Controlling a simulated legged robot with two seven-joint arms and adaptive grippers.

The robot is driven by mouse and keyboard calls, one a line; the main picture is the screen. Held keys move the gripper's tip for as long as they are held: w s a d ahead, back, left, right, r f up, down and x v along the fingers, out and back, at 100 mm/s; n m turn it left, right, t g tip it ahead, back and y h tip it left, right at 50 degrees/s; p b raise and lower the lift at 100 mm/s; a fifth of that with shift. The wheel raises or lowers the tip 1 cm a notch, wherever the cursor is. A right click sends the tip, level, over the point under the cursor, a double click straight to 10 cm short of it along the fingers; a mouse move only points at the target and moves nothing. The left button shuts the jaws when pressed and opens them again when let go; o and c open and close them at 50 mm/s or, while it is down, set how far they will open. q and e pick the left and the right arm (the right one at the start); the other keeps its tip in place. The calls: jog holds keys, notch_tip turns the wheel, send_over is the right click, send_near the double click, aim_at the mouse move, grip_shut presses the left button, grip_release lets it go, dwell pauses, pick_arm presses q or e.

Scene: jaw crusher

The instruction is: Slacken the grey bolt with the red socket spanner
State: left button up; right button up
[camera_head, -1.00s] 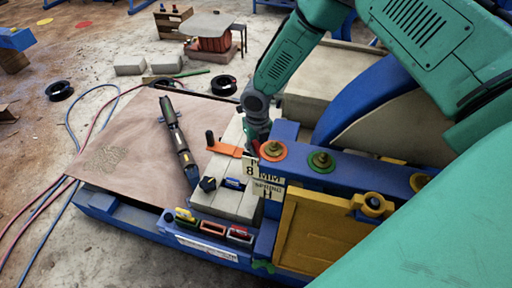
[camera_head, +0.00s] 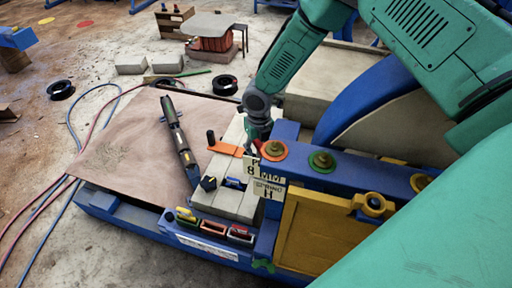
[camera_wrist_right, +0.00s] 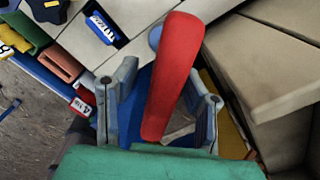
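My right gripper (camera_head: 258,128) hangs over the far end of the blue beam, beside the orange-red ringed bolt. In the right wrist view, its two fingers (camera_wrist_right: 165,105) stand apart, with a red handle (camera_wrist_right: 172,75) between them. Gaps show on both sides of the handle, so I see no firm grip. The handle looks like the red spanner's; its socket end is hidden. On the beam, one bolt (camera_head: 273,149) sits in an orange-red ring and another (camera_head: 322,161) in a green ring. I cannot tell which bolt is the grey one. My left gripper is out of view.
An orange crank (camera_head: 228,149) and a black knob (camera_head: 208,183) are on the pale blocks. A dark rod-shaped tool (camera_head: 180,135) lies on the brown board (camera_head: 125,145). Small coloured trays (camera_head: 213,228) line the front edge. A yellow panel (camera_head: 315,232) stands below the beam.

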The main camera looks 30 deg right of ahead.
notch_tip(320, 180, up, 7)
jog(key=shift+d+r, duration=0.1)
jog(key=shift+d, duration=0.05)
jog(key=shift+a+r, duration=0.3)
jog(key=shift+r, duration=0.05)
